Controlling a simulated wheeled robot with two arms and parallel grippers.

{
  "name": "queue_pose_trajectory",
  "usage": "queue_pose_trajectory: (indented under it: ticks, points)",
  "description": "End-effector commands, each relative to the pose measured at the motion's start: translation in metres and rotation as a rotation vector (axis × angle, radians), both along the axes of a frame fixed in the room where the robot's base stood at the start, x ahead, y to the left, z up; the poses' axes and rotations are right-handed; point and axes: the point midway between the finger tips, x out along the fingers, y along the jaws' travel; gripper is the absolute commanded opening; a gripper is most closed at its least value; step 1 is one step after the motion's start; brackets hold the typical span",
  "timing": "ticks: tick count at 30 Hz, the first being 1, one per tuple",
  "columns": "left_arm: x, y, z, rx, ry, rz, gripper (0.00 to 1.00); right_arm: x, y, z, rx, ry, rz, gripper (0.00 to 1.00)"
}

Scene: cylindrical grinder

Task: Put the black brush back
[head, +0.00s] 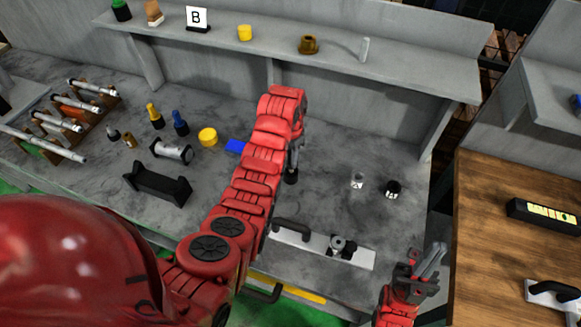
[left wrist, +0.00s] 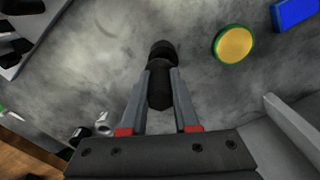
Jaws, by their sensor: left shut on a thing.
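My left gripper (head: 293,160) is shut on the black brush (head: 291,176), above the grey bench. In the left wrist view the black brush (left wrist: 160,92) sits between the two fingers of the left gripper (left wrist: 160,88), its round dark end pointing away from the camera. A yellow brush (head: 154,115) and a blue brush (head: 180,124) stand upright to the left on the bench. My right gripper (head: 430,260) is empty at the lower right, near the bench's front edge; its finger gap is unclear.
A yellow round container (head: 208,136) and a blue block (head: 236,146) lie left of my left arm. A black cradle (head: 158,182) and a metal cylinder (head: 173,151) are further left. A small clear weight (head: 357,181) and a black knob (head: 393,187) stand right. Bench between is clear.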

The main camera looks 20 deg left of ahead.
Motion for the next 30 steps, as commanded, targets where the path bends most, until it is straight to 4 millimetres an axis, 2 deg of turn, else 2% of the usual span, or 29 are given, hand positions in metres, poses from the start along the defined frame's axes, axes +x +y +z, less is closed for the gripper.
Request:
queue_pose_trajectory:
  ticks: [6,7,10,15,30]
  points:
    - [0.007,0.003,-0.001,0.002,-0.001,-0.001,0.0,0.0,0.0,-0.003,0.0,0.0,0.0,0.0]
    - [0.006,0.003,-0.002,0.001,0.002,-0.002,0.0,0.0,0.0,0.003,0.0,0.0,0.0,0.0]
    - [0.004,0.003,-0.012,0.001,0.004,-0.002,0.0,0.0,0.0,0.015,0.0,0.0,0.0,0.0]
    - [0.005,0.002,-0.03,0.001,0.002,-0.002,0.0,0.0,0.0,0.023,0.0,0.0,0.0,0.0]
    - [0.006,0.003,-0.043,0.001,-0.001,-0.002,0.0,0.0,0.0,0.014,0.0,0.0,0.0,0.0]
